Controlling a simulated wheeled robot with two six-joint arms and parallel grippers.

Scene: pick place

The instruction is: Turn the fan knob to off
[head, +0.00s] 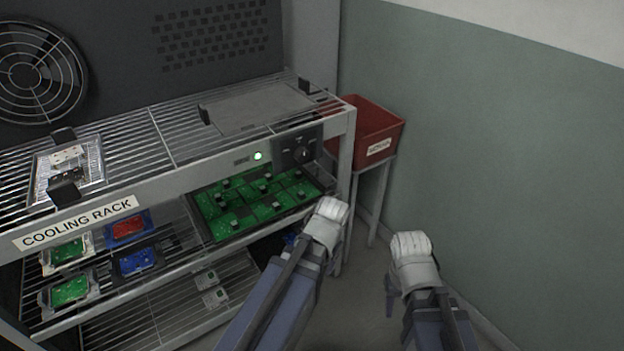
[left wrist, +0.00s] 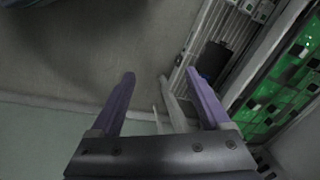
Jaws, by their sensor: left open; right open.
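The fan knob (head: 302,155) is a small dark round knob on a dark control panel (head: 285,149) at the right end of the cooling rack's front beam. A green light (head: 258,156) glows left of it. The knob's marks are too small to read. My left gripper (left wrist: 160,88) is open and empty in the left wrist view, its fingers over the floor beside the rack. In the head view its wrist is below and right of the knob and hides its fingers. My right gripper (head: 391,302) is lower right, away from the rack, with one finger showing.
The cooling rack (head: 180,183) has wire shelves with a large green circuit board (head: 262,207) under the panel. A big fan (head: 35,75) is in the back wall. A red bin (head: 375,122) stands right of the rack. The space by the green wall is free.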

